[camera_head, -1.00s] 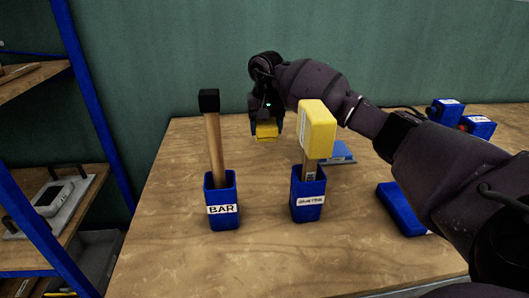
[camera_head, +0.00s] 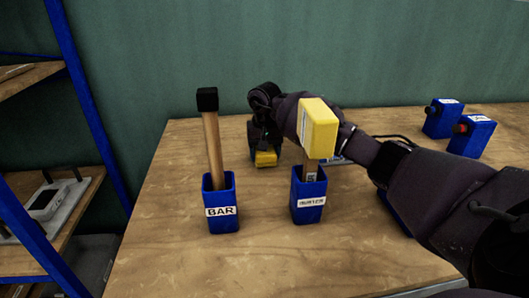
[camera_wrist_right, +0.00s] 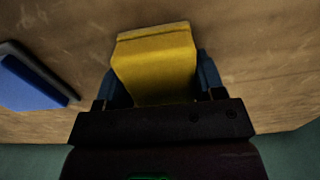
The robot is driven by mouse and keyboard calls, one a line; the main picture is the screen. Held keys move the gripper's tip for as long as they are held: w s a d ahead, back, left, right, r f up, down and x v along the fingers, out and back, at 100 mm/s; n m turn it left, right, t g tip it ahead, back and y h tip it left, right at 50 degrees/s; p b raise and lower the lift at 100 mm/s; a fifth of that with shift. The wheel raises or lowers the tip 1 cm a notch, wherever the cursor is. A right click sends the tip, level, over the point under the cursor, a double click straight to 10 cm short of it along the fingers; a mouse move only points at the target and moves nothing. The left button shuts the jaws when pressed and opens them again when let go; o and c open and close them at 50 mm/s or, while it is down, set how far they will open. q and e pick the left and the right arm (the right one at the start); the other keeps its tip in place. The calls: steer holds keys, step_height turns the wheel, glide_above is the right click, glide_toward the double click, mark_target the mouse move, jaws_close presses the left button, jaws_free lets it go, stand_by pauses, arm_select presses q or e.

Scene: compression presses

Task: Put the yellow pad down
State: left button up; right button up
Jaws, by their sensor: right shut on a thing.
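The yellow pad (camera_head: 266,159) is a small yellow block at the back of the wooden table, left of the yellow-headed mallet. My right gripper (camera_head: 265,153) is shut on it from above. In the right wrist view the yellow pad (camera_wrist_right: 155,65) sits between the two blue-grey fingers of my right gripper (camera_wrist_right: 160,85). The pad is at or very near the table top; I cannot tell whether it touches. My left gripper is not in view.
A blue holder labelled BAR (camera_head: 221,200) with a black-headed hammer and another blue holder (camera_head: 309,195) with a yellow-headed mallet (camera_head: 319,127) stand in front. Blue boxes (camera_head: 471,135) stand at the right. A blue plate (camera_wrist_right: 32,80) lies near the pad. The table's left side (camera_head: 170,210) is clear.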

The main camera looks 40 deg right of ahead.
steer(key=shift+f, duration=0.2)
steer(key=o, duration=1)
steer(key=shift+c, duration=0.2)
steer(key=shift+r, duration=0.2)
step_height(320, 180, up, 12)
steer(key=p, duration=0.1)
